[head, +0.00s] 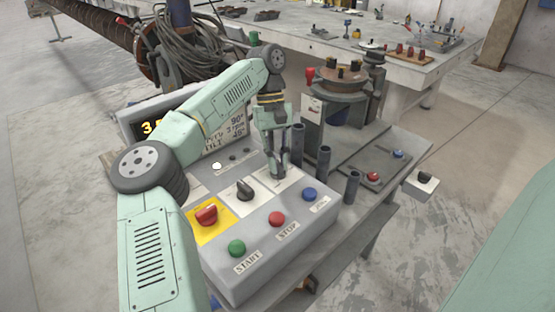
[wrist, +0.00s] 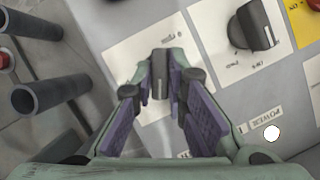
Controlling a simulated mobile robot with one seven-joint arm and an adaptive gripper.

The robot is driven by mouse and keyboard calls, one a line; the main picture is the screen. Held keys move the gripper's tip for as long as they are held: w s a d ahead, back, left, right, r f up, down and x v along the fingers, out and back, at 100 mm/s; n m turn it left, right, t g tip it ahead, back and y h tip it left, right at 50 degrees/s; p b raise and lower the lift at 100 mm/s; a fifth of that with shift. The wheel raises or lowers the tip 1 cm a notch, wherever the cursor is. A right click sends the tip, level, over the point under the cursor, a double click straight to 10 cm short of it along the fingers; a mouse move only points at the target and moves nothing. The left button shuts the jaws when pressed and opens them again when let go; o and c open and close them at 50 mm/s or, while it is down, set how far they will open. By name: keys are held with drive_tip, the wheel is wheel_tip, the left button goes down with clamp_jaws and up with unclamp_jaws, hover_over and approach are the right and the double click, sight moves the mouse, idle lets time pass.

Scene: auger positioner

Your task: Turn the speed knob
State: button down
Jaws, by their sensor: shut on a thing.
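The control box (head: 300,238) has a sloped panel with two dark knobs on white label plates. My gripper (head: 277,168) reaches down to the right-hand knob's plate in the head view, and its fingers hide most of that knob there. In the wrist view my gripper (wrist: 162,82) has its purple-padded fingers closed around a dark grey knob (wrist: 160,62), with one finger on each side. The plate's print is too small to read. The other black knob (head: 244,190) stands apart; it also shows in the wrist view (wrist: 253,25).
A red switch (head: 206,214) on a yellow plate and green (head: 236,248), red (head: 277,219) and blue (head: 309,194) buttons sit on the panel. Several dark upright tubes (head: 324,166) stand just right of the box. A display (head: 150,127) stands behind, partly covered by my arm.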

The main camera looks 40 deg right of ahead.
drive_tip(key=c, duration=1.6)
unclamp_jaws()
drive_tip(key=shift+f, duration=0.1)
drive_tip(key=shift+r, duration=0.2)
drive_tip(key=v, duration=0.7)
drive_tip(key=shift+w, duration=0.15)
